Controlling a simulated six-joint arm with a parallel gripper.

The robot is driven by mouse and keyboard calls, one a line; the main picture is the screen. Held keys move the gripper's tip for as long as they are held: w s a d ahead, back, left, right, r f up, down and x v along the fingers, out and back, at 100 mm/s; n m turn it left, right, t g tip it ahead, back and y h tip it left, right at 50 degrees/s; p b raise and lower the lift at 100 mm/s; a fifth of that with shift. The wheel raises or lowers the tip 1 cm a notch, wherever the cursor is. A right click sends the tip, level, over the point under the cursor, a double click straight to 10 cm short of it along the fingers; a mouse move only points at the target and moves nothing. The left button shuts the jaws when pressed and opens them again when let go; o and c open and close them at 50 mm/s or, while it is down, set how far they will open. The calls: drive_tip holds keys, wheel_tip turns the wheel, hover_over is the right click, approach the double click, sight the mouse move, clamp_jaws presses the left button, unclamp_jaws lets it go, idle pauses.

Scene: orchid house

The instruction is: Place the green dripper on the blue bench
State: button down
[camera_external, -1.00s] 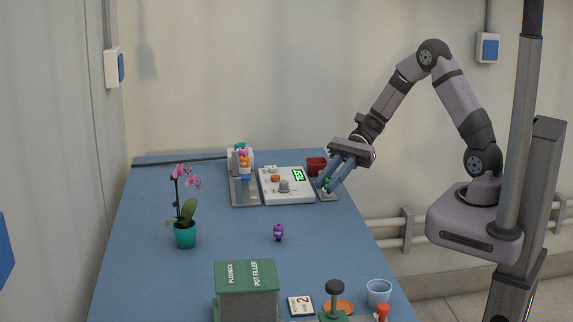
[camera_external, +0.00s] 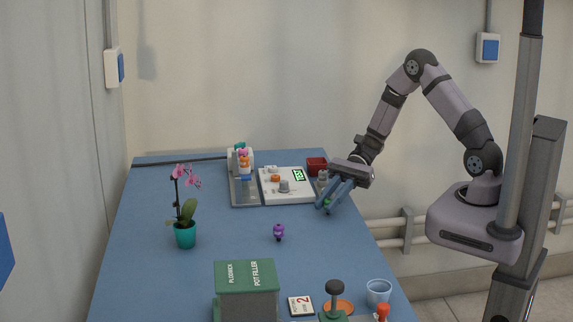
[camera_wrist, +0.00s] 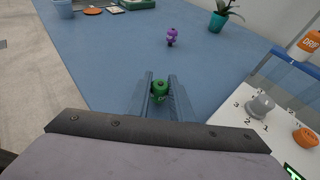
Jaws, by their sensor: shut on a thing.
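The green dripper (camera_wrist: 159,92) is a small green piece with a dark hole in its top, between my gripper's fingers in the wrist view. It also shows, partly covered by the fingers, in the external view (camera_external: 327,208). My gripper (camera_external: 328,204) is shut on the green dripper; its blue-grey fingers show in the wrist view (camera_wrist: 159,90). The blue bench (camera_external: 240,225) lies below, with my gripper over its right edge region. I cannot tell whether the dripper touches the bench.
A purple dripper-like piece (camera_external: 279,232) stands mid-bench. An orchid (camera_external: 185,235) stands at left. A white panel (camera_external: 287,194) with a green display and a red box (camera_external: 317,166) are behind. A green-topped box (camera_external: 246,275) and a clear cup (camera_external: 379,291) are in front.

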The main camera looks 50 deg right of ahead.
drive_tip(key=shift+f, duration=0.15)
drive_tip(key=c, duration=1.6)
unclamp_jaws()
drive_tip(key=shift+r, duration=0.2)
drive_tip(key=b+v, duration=0.1)
drive_tip(key=v, duration=1.1)
drive_tip(key=shift+f, duration=0.1)
drive_tip(key=s+f+n+g+h, duration=0.35)
drive_tip(key=s+n+h, duration=0.25)
drive_tip(key=s, duration=0.3)
drive_tip(key=s+d+n+t+h, duration=0.1)
drive_tip(key=d+n+h, duration=0.1)
drive_tip(key=n, duration=0.2)
drive_tip(key=s+d+f+n+t+h, duration=0.1)
drive_tip(key=s+d+n+h, duration=0.1)
drive_tip(key=n+h, duration=0.1)
drive_tip(key=s+d+f+n+t+h, duration=0.1)
drive_tip(key=s+d+n+h, duration=0.1)
drive_tip(key=n, duration=0.3)
drive_tip(key=shift+s+f+t, duration=0.2)
drive_tip(key=shift+f+t, duration=0.05)
